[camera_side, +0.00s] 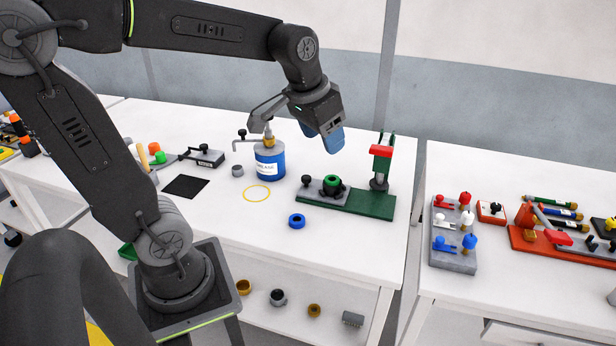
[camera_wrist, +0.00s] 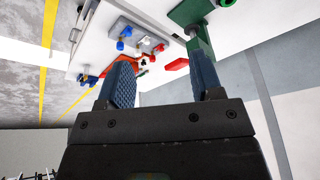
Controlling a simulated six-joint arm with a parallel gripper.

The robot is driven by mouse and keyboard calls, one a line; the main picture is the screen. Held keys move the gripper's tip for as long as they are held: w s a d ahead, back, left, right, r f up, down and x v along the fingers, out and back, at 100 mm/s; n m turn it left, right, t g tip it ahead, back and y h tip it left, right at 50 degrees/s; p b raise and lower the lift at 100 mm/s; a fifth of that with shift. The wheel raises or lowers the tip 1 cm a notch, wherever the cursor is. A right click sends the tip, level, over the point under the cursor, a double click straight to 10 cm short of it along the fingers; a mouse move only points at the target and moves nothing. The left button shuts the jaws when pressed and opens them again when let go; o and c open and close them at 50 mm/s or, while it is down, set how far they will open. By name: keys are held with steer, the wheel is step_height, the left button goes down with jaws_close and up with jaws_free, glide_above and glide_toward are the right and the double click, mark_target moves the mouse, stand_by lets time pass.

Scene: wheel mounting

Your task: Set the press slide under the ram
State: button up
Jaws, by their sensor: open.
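The press has a long green base (camera_side: 361,203) and a green upright (camera_side: 383,160) with a red part at the top. Its grey ram (camera_side: 379,183) is at the right end of the base. The grey press slide (camera_side: 314,196) is at the left end, apart from the ram, with a black knob (camera_side: 306,181) and a green ring (camera_side: 332,183) on it. My gripper (camera_side: 328,139) is open and empty in the air above and behind the slide. In the wrist view, part of the green press (camera_wrist: 202,42) shows beyond the open fingers (camera_wrist: 163,78).
A blue grease can (camera_side: 269,166) stands left of the press, near a yellow circle (camera_side: 257,194). A blue ring (camera_side: 297,221) lies in front of the slide. The right-hand table holds a grey block with knobs (camera_side: 453,257) and a red fixture (camera_side: 525,238).

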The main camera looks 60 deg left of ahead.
steer(key=w+a+f+n+g, duration=0.1)
steer(key=w+a+f, duration=0.1)
steer(key=w+a, duration=0.45)
steer(key=n+g, duration=0.3)
glide_above(306, 177)
step_height(306, 177, down, 16)
steer(key=shift+h, duration=0.4)
step_height(306, 177, down, 13)
steer(key=shift+f, duration=0.1)
steer(key=shift+c, duration=0.4)
steer(key=shift+w+d, duration=0.1)
jaws_close()
